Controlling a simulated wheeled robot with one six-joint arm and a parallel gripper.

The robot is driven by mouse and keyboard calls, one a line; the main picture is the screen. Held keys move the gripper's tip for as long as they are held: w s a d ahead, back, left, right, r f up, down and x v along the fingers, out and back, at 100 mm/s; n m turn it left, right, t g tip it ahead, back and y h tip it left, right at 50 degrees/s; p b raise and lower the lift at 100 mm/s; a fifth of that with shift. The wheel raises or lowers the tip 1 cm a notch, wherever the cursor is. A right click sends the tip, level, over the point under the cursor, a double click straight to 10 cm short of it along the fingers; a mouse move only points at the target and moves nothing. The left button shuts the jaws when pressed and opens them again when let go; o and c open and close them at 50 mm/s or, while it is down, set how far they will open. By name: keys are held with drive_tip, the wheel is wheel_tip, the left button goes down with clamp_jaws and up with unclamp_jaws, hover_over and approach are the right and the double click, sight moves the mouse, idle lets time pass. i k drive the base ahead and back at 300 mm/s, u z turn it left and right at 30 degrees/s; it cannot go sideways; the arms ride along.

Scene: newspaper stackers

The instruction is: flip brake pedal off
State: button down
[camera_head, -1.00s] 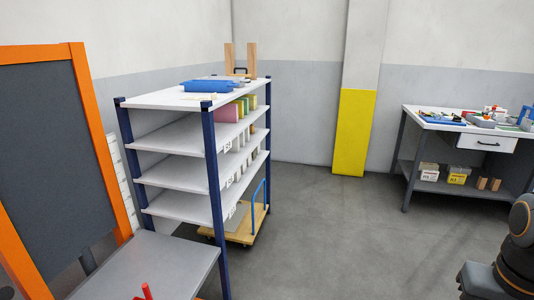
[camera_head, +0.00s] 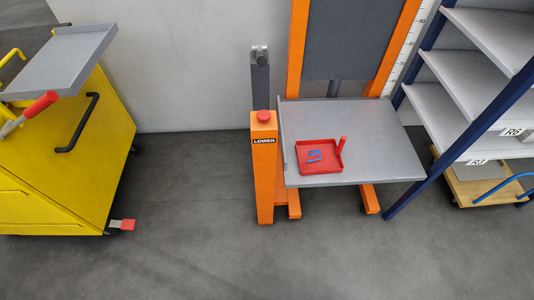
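A small red brake pedal (camera_head: 128,224) with a grey bracket sticks out low at the right corner of the yellow cart (camera_head: 75,170), just above the floor beside a dark caster. Whether it is tilted up or down is hard to tell at this size. The cart has a grey top tray (camera_head: 62,58), a black side handle (camera_head: 84,124) and a red-gripped lever (camera_head: 38,105). My gripper is not in view.
An orange lift stand with a red-buttoned LOWER post (camera_head: 263,160) carries a grey platform (camera_head: 370,120) holding a red tray (camera_head: 318,167). A blue-framed shelf (camera_head: 450,125) and wooden dolly (camera_head: 470,187) stand at right. Grey floor (camera_head: 190,225) between cart and post is clear.

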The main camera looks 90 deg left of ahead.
sight(127, 225)
drive_tip(key=u, duration=4.65)
drive_tip(key=k, duration=1.35)
drive_tip(key=u, duration=0.35)
drive_tip(key=i, duration=0.45)
drive_tip(key=u, duration=0.6)
drive_tip(key=i, duration=1.2)
drive_tip(key=z, duration=0.55)
